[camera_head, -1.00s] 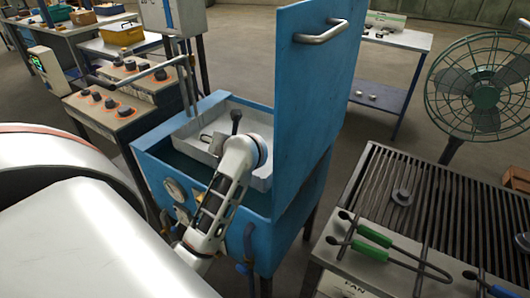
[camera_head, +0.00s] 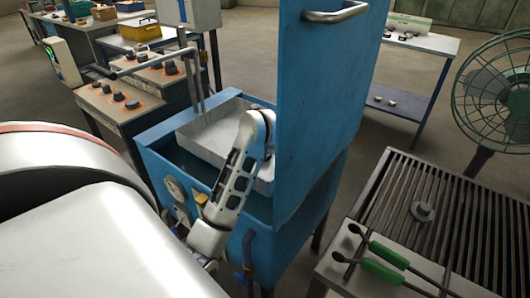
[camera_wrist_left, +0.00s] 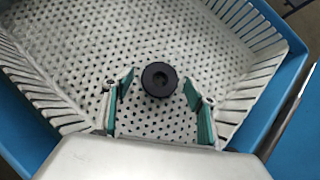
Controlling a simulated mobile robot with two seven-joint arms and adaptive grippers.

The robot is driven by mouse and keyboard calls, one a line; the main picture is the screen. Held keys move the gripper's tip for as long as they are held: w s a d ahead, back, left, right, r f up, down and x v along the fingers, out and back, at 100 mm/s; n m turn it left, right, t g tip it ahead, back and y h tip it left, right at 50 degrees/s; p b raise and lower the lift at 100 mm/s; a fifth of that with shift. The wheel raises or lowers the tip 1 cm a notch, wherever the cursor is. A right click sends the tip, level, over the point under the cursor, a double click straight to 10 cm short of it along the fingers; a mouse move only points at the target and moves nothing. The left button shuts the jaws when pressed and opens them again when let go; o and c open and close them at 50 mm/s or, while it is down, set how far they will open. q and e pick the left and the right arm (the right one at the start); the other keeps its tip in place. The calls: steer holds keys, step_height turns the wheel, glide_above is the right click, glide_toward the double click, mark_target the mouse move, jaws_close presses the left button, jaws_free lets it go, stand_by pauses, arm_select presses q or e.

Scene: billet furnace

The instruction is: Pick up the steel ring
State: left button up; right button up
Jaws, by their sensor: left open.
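In the left wrist view, a dark round ring (camera_wrist_left: 159,79) with a small centre hole lies on the perforated floor of a metal basket (camera_wrist_left: 70,50). My left gripper (camera_wrist_left: 158,95) is open above the basket, its green-padded fingers on either side of the ring with gaps to both. I cannot tell how far above it they are. In the head view, my left arm reaches into the pale basket (camera_head: 205,130) in the blue tank (camera_head: 160,150); the arm and basket wall hide the fingers and ring. My right gripper is not in view.
The tall raised blue panel (camera_head: 325,110) stands right beside my left arm. A slatted grill bench (camera_head: 455,215) at the right holds a grey round piece (camera_head: 422,211) and green-handled tongs (camera_head: 385,270). A bent pipe (camera_head: 155,62) rises at the basket's left.

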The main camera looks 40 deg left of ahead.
arm_select(q)
steer(key=shift+w+a+f, duration=0.1)
steer(key=shift+w+f, duration=0.05)
steer(key=shift+f, duration=0.05)
steer(key=shift+r, duration=0.1)
steer(key=c, duration=1.5)
